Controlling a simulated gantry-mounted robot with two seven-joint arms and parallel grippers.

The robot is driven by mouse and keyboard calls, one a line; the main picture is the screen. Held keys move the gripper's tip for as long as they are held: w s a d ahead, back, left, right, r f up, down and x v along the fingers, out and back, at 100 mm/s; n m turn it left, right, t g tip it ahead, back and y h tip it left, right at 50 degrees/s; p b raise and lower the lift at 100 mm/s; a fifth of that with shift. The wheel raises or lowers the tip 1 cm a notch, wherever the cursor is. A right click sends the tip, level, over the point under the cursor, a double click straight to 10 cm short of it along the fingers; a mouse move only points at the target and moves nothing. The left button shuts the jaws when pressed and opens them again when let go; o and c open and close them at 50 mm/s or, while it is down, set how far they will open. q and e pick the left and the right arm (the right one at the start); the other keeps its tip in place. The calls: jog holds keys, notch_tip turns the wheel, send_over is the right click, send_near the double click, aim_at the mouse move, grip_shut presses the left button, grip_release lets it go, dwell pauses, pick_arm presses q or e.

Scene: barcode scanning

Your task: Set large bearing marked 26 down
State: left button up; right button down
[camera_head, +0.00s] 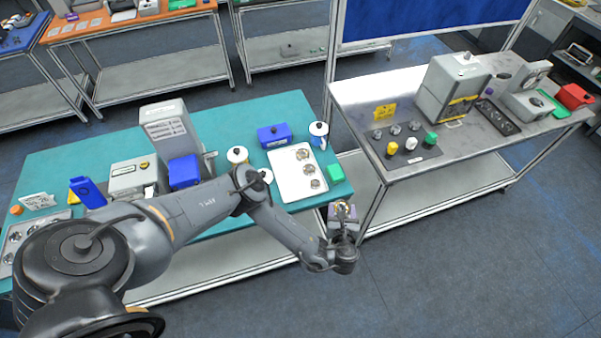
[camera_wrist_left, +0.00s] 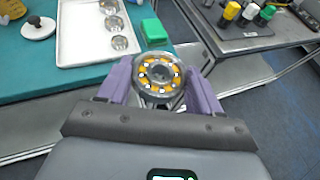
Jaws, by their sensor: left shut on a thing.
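My left gripper (camera_head: 343,212) is shut on the large bearing (camera_wrist_left: 158,76), a round metal ring with yellow-orange spots around a dark centre. In the left wrist view the bearing sits between the two purple fingers of my left gripper (camera_wrist_left: 160,85). The head view shows it held in the air off the front right corner of the teal table (camera_head: 235,120), over the gap beside the grey table. The bearing is small in the head view and its marking cannot be read. My right gripper does not show.
A white tray (camera_head: 286,173) with several round metal parts lies on the teal table. A green block (camera_head: 336,173) stands beside it. A blue box (camera_head: 274,136) and a blue-and-white pot (camera_head: 318,135) stand behind. The grey table (camera_head: 370,90) holds a dark plate with coloured knobs (camera_head: 412,143).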

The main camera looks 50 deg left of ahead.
pick_arm(q)
jog(key=s+a+f+n+g+y+b, duration=0.1)
jog(key=a+f+n+g+y+b, duration=0.15)
jog(key=a+n+g, duration=0.5)
jog(key=n+g+b, duration=0.4)
jog(key=g+b, duration=0.2)
jog(key=b, duration=1.3)
send_over(292, 182)
jog(key=d, duration=0.1)
jog(key=shift+t, duration=0.25)
notch_tip(292, 182, down, 5)
jog(key=shift+s+r, duration=0.1)
jog(key=shift+s, duration=0.05)
jog(key=shift+a, duration=0.5)
jog(key=shift+f+b, duration=0.65)
jog(key=shift+f, duration=1.45)
jog(key=o, duration=1)
jog(key=shift+c, duration=0.2)
